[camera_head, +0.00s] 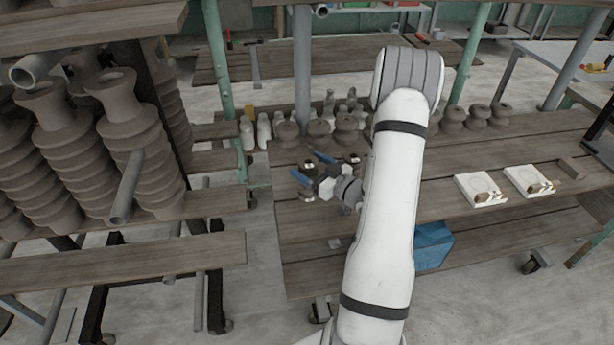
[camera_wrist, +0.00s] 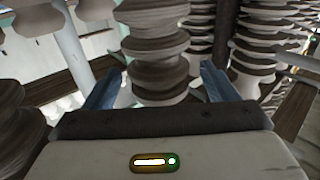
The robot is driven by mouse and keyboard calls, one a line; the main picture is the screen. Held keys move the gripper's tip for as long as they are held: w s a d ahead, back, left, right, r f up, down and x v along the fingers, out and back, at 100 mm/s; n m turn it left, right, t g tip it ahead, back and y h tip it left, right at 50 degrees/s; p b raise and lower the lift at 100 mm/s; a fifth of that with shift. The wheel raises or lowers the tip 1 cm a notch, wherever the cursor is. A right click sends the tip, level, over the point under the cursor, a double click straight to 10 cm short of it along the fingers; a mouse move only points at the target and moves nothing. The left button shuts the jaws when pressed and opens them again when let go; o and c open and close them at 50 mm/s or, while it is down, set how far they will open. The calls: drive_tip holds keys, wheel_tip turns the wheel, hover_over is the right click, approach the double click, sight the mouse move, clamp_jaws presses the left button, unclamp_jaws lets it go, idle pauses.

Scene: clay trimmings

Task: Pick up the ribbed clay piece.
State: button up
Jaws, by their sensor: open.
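A grey-brown ribbed clay piece (camera_wrist: 155,45) stands in the middle of the wrist view, between the two blue fingers in the picture. Its top is cut off by the frame, and I cannot tell how far it stands beyond the fingertips. My gripper (camera_head: 305,165) is open and empty above the wooden table, its blue fingers pointing to the upper left in the head view; it also shows in the wrist view (camera_wrist: 158,76). Several small ribbed clay pieces, one of them here (camera_head: 287,131), stand along the table's back edge. I cannot tell which matches the wrist view's piece.
Tall ribbed clay columns (camera_head: 140,140) stand on a rack at left. Pale bottle shapes (camera_head: 263,131) stand beside the small pieces. Two white trays (camera_head: 478,203) lie on the table (camera_head: 300,245) at right. A blue box (camera_head: 433,250) shows low behind my arm. The table's front left is mostly clear.

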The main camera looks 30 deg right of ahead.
drive_tip(key=shift+x, duration=1.5)
drive_tip(key=shift+d, duration=0.1)
drive_tip(key=shift+c, duration=0.2)
drive_tip(key=shift+r, duration=0.1)
clamp_jaws()
